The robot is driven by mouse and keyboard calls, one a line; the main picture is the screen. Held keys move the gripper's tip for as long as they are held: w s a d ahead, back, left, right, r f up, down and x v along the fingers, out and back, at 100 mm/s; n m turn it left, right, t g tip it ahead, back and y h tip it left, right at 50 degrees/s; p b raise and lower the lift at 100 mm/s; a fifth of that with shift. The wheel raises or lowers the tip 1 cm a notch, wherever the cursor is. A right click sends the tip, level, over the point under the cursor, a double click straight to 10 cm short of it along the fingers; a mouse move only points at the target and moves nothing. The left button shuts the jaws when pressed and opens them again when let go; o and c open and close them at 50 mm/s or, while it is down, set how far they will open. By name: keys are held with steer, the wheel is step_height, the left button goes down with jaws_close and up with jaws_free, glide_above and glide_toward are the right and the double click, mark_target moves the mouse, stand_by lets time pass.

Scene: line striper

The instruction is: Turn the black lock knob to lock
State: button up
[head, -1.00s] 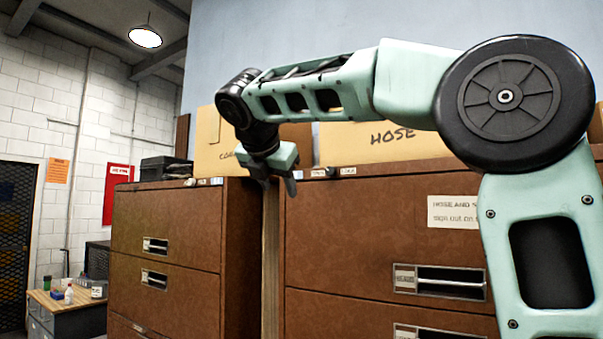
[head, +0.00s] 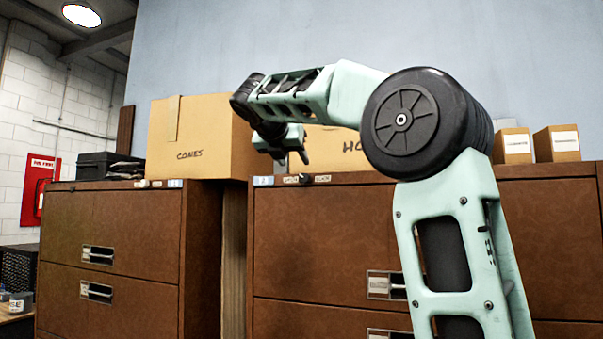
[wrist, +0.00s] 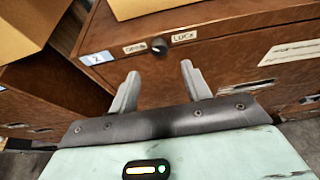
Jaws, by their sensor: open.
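The black lock knob (wrist: 158,45) sits at the top left of the right-hand brown cabinet's front, between a label on its left and a "LOCK" label (wrist: 184,37) on its right. It also shows small and dark in the head view (head: 304,179). The knob's pointer is too small to read. My gripper (wrist: 160,70) is open and empty. In the wrist view its two grey fingers point toward the knob, which lies just beyond and between the tips, apart from them. In the head view my gripper (head: 294,157) hangs just above the knob.
Cardboard boxes, one marked "CONES" (head: 190,140), stand on the cabinets. A blue "2" plate (wrist: 95,58) is left of the knob. A narrow gap separates the cabinets.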

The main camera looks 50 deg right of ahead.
mark_target(304, 178)
steer(key=p+x, duration=0.2)
steer(key=x, duration=0.6)
steer(key=shift+w+d+f, duration=0.2)
steer(key=shift+d, duration=0.1)
steer(key=c, duration=1)
